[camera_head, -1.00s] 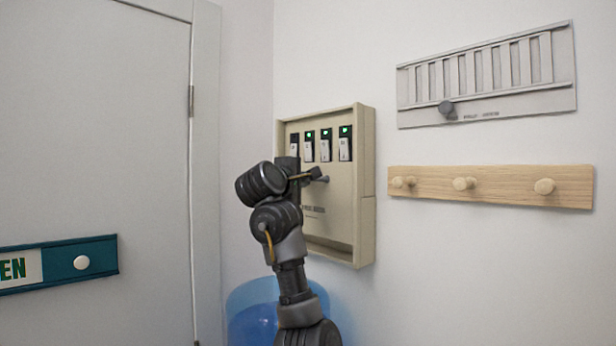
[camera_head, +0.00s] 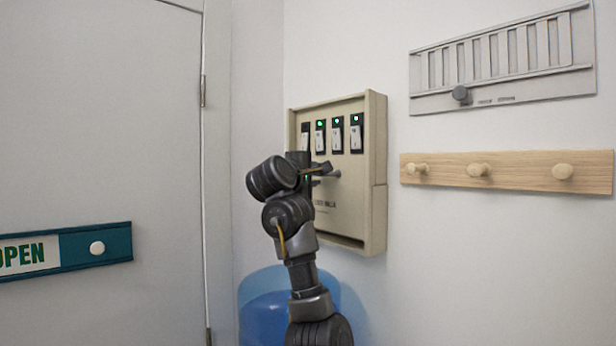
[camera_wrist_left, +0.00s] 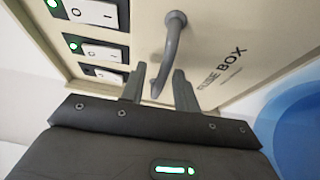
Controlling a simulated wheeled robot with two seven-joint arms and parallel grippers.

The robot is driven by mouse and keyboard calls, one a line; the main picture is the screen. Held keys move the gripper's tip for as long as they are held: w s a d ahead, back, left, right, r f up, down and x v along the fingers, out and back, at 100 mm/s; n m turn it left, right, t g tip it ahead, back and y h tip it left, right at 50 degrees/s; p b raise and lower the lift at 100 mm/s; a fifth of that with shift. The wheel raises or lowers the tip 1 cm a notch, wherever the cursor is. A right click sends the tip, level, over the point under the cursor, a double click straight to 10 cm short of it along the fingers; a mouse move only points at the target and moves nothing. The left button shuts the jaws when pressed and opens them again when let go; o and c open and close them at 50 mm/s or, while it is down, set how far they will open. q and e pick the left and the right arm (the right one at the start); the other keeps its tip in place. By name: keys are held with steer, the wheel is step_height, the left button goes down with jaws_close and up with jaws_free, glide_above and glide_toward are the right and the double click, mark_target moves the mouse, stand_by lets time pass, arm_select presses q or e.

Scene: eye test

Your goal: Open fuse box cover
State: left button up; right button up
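The beige fuse box (camera_head: 374,170) hangs on the wall. Its cover (camera_head: 346,212), lettered "FUSE BOX" in the left wrist view (camera_wrist_left: 222,66), looks shut, lying flat in the frame. A grey curved handle (camera_head: 331,174) sticks out of it, clearer in the left wrist view (camera_wrist_left: 170,45). My left gripper (camera_head: 322,170) is at the handle. In the left wrist view its two fingers (camera_wrist_left: 160,88) are apart, with the handle's near end between them and a gap visible to the right finger. Whether the left finger touches it is unclear. My right gripper is out of view.
Several switches (camera_head: 337,139) with green lights sit above the handle. A blue see-through bin (camera_head: 262,305) stands below. A wooden peg rail (camera_head: 515,170) and a grey slatted vent (camera_head: 500,65) are on the wall at right. A door (camera_head: 100,140) with an "OPEN" sign (camera_head: 68,250) is at left.

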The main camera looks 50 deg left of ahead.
arm_select(q)
steer(key=b+v, duration=0.4)
steer(key=v, duration=0.6)
steer(key=shift+s, duration=0.2)
steer(key=shift+d+f, duration=0.1)
